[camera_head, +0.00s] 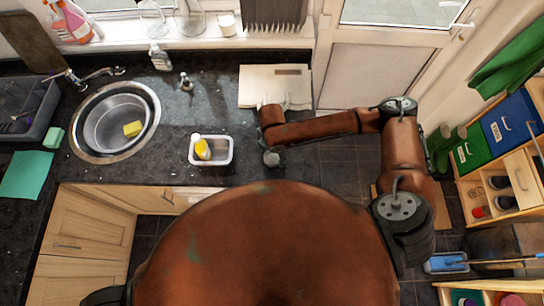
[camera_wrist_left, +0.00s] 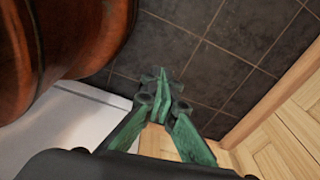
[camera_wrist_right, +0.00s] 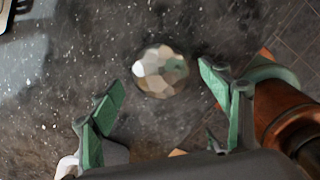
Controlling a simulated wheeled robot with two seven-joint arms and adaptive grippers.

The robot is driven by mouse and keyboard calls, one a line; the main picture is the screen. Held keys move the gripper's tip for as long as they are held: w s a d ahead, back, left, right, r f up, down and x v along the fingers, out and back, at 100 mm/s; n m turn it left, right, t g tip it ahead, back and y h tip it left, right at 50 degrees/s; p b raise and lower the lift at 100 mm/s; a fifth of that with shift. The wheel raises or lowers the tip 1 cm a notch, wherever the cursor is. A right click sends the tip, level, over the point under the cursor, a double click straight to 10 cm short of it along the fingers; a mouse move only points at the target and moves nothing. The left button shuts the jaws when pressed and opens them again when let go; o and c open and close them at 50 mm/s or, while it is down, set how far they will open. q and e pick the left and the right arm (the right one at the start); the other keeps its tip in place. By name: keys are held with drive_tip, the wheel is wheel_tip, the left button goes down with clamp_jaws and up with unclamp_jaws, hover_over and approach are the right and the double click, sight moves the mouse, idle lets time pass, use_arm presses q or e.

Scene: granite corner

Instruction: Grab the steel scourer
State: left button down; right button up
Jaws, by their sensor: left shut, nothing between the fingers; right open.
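The steel scourer (camera_wrist_right: 161,71) is a shiny, faceted, rounded lump on the dark speckled counter. In the head view it shows as a small grey ball (camera_head: 271,158) near the counter's front edge, by the end of my right arm. My right gripper (camera_wrist_right: 160,79) is open above it. In the right wrist view the scourer lies between the two green fingers, slightly beyond their tips, and nothing is gripped. My left gripper (camera_wrist_left: 164,78) is shut and empty, low over the floor beside the cabinets. It is not visible in the head view.
A white tub (camera_head: 226,160) with a yellow-and-white bottle (camera_head: 202,149) stands left of the scourer. Further left is a round sink (camera_head: 96,142) with a yellow sponge (camera_head: 132,129). A pale board (camera_head: 262,85) lies behind my right wrist. Tiled floor (camera_head: 345,170) lies to the right.

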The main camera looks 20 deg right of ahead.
drive_tip(key=shift+f, duration=0.65)
drive_tip(key=c, duration=1)
use_arm(q)
drive_tip(key=shift+w, duration=0.4)
